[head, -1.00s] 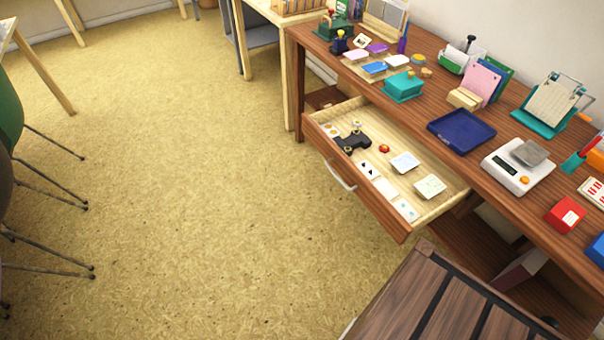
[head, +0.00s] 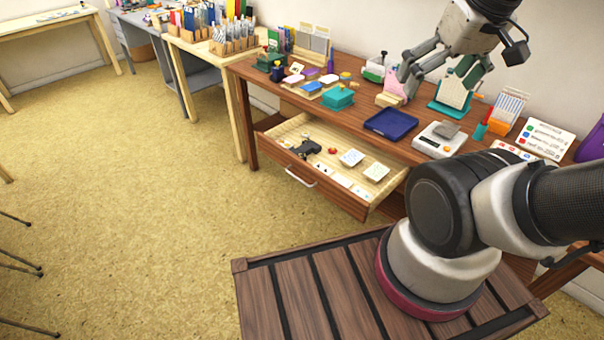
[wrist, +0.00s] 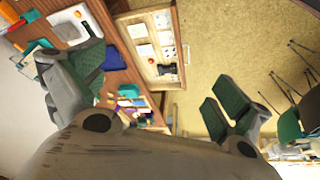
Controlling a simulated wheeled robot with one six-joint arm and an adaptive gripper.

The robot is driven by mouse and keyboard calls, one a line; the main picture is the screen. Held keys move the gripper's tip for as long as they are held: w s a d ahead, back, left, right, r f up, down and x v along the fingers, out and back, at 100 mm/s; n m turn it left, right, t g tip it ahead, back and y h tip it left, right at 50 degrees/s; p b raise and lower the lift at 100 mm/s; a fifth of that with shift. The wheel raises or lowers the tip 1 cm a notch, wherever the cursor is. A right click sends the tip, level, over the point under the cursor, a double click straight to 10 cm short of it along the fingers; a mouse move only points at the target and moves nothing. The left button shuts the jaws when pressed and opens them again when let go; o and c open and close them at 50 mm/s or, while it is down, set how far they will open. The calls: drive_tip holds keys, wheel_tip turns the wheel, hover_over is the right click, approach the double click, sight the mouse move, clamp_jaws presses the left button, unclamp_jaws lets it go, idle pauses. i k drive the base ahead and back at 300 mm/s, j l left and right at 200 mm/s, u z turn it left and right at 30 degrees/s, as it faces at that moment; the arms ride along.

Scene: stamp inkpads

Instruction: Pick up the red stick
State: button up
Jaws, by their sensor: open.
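A thin red stick (head: 487,116) stands tilted in a small teal cup (head: 481,130) on the brown desk, right of the white scale in the head view. My gripper (head: 437,76) is open and empty, high above the back of the desk, up and to the left of the cup. Its spread fingers also show in the wrist view (wrist: 150,80), with nothing between them.
The white scale (head: 432,143) and blue tray (head: 391,123) lie left of the cup. A rack of cards (head: 508,110) stands right of it. The open drawer (head: 320,190) juts out in front. My arm hides part of the desk's right side.

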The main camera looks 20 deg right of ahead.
sight(492, 108)
drive_tip(key=z, duration=1.6)
drive_tip(key=j+z, duration=0.7)
drive_tip(key=z, duration=0.15)
drive_tip(key=k+j+z, duration=0.15)
drive_tip(key=j+z, duration=0.15)
drive_tip(key=z, duration=0.15)
drive_tip(key=k+j, duration=0.15)
drive_tip(key=j, duration=0.15)
